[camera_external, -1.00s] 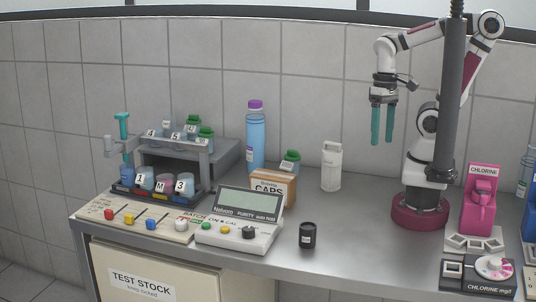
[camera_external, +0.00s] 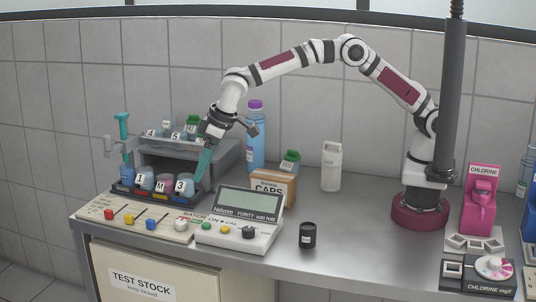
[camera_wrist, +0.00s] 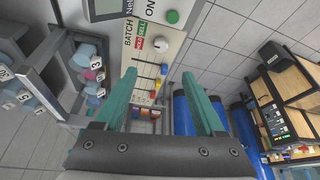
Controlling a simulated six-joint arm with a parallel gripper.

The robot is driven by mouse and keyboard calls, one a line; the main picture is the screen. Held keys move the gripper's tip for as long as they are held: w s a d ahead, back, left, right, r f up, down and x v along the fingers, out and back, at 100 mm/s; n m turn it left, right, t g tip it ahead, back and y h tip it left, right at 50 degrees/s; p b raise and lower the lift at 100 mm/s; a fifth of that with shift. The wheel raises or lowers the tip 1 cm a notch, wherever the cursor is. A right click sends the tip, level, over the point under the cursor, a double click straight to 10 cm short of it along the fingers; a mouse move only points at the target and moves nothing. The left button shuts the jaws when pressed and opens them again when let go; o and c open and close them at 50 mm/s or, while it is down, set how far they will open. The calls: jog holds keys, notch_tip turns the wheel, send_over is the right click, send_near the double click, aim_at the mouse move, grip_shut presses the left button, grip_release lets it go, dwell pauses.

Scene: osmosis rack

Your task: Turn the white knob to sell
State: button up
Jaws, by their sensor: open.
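The white knob (camera_external: 181,224) sits at the right end of a cream panel (camera_external: 122,227), beside the word BATCH. In the wrist view the knob (camera_wrist: 160,44) shows ahead of the fingers, next to a small red and green label (camera_wrist: 142,36). The green part seems to read SELL. Which way the knob points is too small to tell. My gripper (camera_external: 203,168) is open and empty, tilted down above the panel and the front of the rack. Its teal fingers (camera_wrist: 157,82) are spread apart in the wrist view, with the knob beyond them and not touched.
A grey rack (camera_external: 225,155) with numbered cups stands behind the panel. A purity meter (camera_external: 262,232) with a screen adjoins it on the right. A caps box (camera_external: 273,188), a blue bottle (camera_external: 256,140) and a black jar (camera_external: 308,235) stand nearby.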

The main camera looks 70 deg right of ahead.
aim_at(183, 220)
jog(key=x, duration=1.6)
jog(key=shift+a, duration=0.15)
